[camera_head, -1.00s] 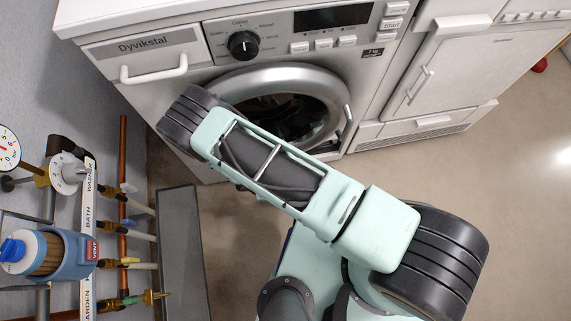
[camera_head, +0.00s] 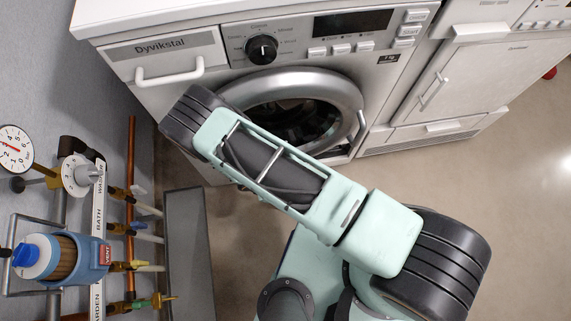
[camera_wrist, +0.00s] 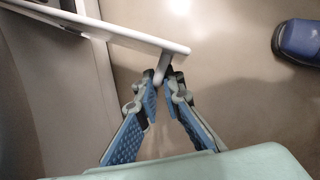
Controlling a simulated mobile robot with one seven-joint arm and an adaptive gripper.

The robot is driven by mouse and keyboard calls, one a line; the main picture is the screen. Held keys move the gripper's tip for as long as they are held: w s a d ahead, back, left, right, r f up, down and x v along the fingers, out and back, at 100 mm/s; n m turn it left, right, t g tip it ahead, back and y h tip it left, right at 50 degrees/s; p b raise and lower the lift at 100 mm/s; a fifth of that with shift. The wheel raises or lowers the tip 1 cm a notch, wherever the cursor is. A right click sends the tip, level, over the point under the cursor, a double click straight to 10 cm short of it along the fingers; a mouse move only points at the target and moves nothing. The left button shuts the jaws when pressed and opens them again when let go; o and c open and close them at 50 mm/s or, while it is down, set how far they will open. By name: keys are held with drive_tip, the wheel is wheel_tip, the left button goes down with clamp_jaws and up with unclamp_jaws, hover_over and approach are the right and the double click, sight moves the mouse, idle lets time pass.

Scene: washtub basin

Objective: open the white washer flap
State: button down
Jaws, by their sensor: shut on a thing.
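In the wrist view the white washer flap (camera_wrist: 110,29) shows as a thin panel nearly edge-on. It stands out from the white washer front at the left, over the floor. My gripper (camera_wrist: 162,82) has its two blue-padded fingers closed together at the tips on a short stub (camera_wrist: 166,64) below the flap's outer end. The exact contact is partly hidden by the fingertips. In the head view the washer (camera_head: 205,82) shows with its round door closed. My arm covers its lower front, so the flap and gripper are hidden there.
Pipes, valves and a blue-capped filter (camera_head: 62,256) are on the wall at the left. A second white appliance (camera_head: 455,85) stands right of the washer. Open floor (camera_head: 500,190) lies at the right. A blue object (camera_wrist: 299,40) is on the floor in the wrist view.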

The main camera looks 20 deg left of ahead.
drive_tip(key=c, duration=2.2)
unclamp_jaws()
drive_tip(key=shift+w+d, duration=0.15)
drive_tip(key=shift+w, duration=0.25)
drive_tip(key=shift+o, duration=0.6)
drive_tip(key=shift+s, duration=0.1)
drive_tip(key=shift+s, duration=0.1)
drive_tip(key=v, duration=1.2)
